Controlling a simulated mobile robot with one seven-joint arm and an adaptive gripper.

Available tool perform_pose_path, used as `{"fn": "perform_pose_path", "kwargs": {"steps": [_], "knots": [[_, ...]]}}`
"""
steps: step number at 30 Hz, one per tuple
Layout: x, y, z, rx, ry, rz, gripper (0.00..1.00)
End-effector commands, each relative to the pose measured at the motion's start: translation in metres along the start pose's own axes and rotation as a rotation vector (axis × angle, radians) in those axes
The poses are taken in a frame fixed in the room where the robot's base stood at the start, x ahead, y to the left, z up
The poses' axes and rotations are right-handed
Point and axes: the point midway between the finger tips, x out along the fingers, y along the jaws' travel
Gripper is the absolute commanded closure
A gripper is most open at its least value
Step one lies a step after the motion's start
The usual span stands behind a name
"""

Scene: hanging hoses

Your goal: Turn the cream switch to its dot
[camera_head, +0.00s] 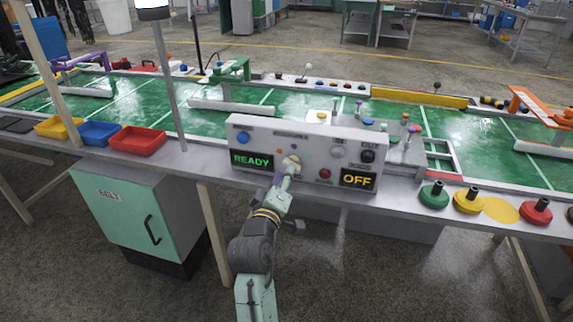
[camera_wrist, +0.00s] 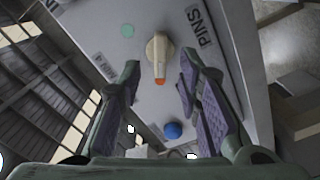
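The cream switch (camera_wrist: 157,50) is a knob on the grey panel, with an orange tip pointing down in the wrist view, slightly right. It also shows in the head view (camera_head: 291,162), partly covered by my gripper (camera_head: 284,178). A pale green dot (camera_wrist: 127,30) sits on the panel to the upper left of the switch in the wrist view. My gripper (camera_wrist: 158,78) is open, its purple-padded fingers apart on either side of the switch's tip end. I see no clear contact with it.
The control box (camera_head: 335,140) stands at the table's front edge. It has a green READY display (camera_head: 252,161), an OFF display (camera_head: 358,179), a blue button (camera_head: 243,137) and a red button (camera_head: 325,174). Coloured trays are left and round bases right. A small label and PINS flank the switch.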

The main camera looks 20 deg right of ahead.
Motion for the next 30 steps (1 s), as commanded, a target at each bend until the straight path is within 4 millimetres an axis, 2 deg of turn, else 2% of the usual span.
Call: {"fn": "perform_pose_path", "kwargs": {"steps": [3,7,12,19,30], "knots": [[0.020,0.002,-0.001,0.001,0.001,0.000,0.68],[0.035,0.001,-0.002,0.002,0.002,0.000,0.68],[0.042,0.000,-0.001,0.002,0.003,-0.001,0.68],[0.042,0.000,-0.001,0.002,0.003,-0.001,0.68],[0.042,0.000,-0.001,0.002,0.003,-0.001,0.93]]}}
